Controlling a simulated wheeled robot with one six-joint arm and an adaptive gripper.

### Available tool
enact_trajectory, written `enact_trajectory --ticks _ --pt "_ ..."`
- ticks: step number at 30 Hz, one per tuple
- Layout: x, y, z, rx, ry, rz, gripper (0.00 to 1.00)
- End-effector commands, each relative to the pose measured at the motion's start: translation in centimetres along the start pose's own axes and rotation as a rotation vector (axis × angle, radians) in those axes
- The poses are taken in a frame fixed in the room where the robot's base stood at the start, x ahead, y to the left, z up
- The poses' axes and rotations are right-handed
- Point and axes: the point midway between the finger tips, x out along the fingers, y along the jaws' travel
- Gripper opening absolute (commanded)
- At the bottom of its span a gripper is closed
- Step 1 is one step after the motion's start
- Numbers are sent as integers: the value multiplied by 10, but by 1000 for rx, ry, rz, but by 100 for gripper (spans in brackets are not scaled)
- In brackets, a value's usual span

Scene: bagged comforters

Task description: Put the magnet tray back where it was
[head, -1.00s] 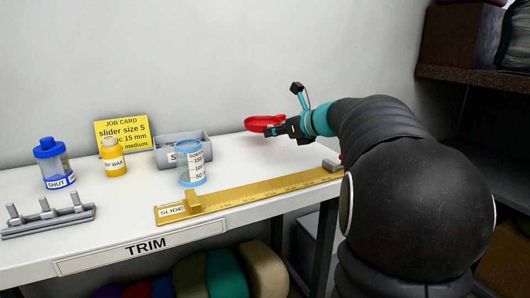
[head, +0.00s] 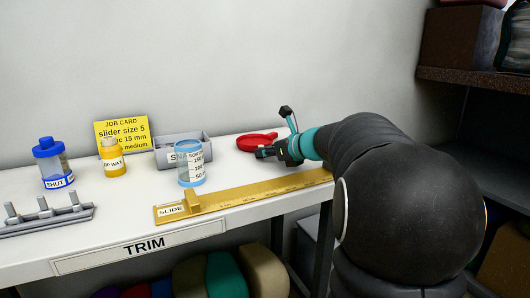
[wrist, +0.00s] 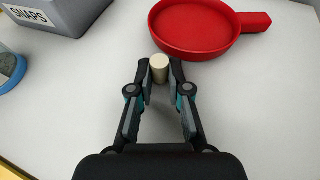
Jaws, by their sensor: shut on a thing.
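The magnet tray (head: 257,140) is a round, shallow red dish with a short red handle. It lies level at the back of the white bench, and it also shows at the top of the wrist view (wrist: 196,28). I cannot tell whether it touches the bench or hangs just above it. A short cream peg (wrist: 159,66) stands at its near rim and seems to be part of it. My gripper (wrist: 159,74) is shut on this peg. In the head view my gripper (head: 262,152) is low, just in front of the tray.
A yellow slide rule (head: 250,194) lies along the bench's front. A clear blue-rimmed cup (head: 191,168) and a grey SNAPS bin (head: 170,152) stand left of the tray. An orange bottle (head: 113,160), blue-capped bottle (head: 52,162) and pegged rack (head: 45,219) are farther left.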

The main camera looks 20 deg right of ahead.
Motion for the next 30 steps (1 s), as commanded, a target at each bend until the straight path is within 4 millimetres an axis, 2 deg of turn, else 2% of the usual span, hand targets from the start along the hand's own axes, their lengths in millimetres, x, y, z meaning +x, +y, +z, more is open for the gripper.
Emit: enact_trajectory --ticks 1,3,15,20,30 --pt "0 0 -1 0 0 0 24" --pt "0 0 -1 0 0 0 42" --pt "-4 0 2 1 -1 -1 42" --pt "-27 -1 2 1 -1 -3 42" --pt "-93 -1 2 0 0 -4 42"
